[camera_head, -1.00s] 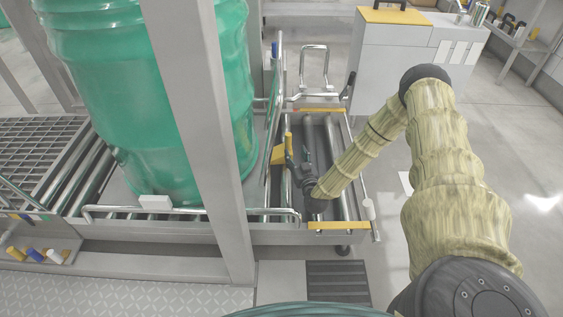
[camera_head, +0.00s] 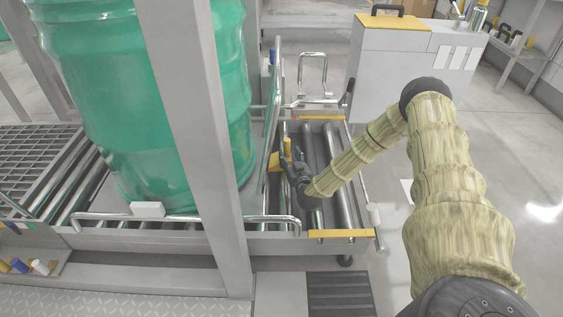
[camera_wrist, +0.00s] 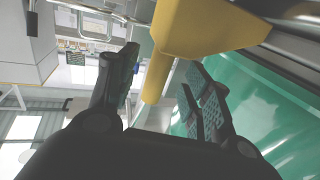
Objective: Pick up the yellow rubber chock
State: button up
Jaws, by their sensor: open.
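The yellow rubber chock (camera_head: 273,162) is at the left side of the roller conveyor section, next to the green drum (camera_head: 185,110). In the wrist view the yellow chock (camera_wrist: 205,25) fills the top middle, a broad block with a narrower stem pointing down between my fingers. My gripper (camera_head: 291,160) is open beside it. In the wrist view my gripper (camera_wrist: 162,62) has one dark finger on each side of the stem, with gaps visible. I cannot tell whether a finger touches it. The chock's upper end is cut off in the wrist view.
A grey upright post (camera_head: 190,130) stands in front of the drum. Metal rails (camera_head: 200,219) and rollers (camera_head: 345,195) surround the gripper. A yellow-edged end bar (camera_head: 343,234) is at the front. A grey cabinet (camera_head: 395,75) stands behind, with open floor to the right.

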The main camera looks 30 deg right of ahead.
aim_at(288, 152)
jog(key=b+x, duration=0.2)
jog(key=x, duration=0.1)
jog(key=shift+w+d, duration=0.15)
jog(key=shift+w, duration=0.2)
jog(key=shift+w+d+r, duration=0.1)
jog(key=shift+w+r, duration=0.05)
jog(key=shift+w, duration=0.2)
grip_shut()
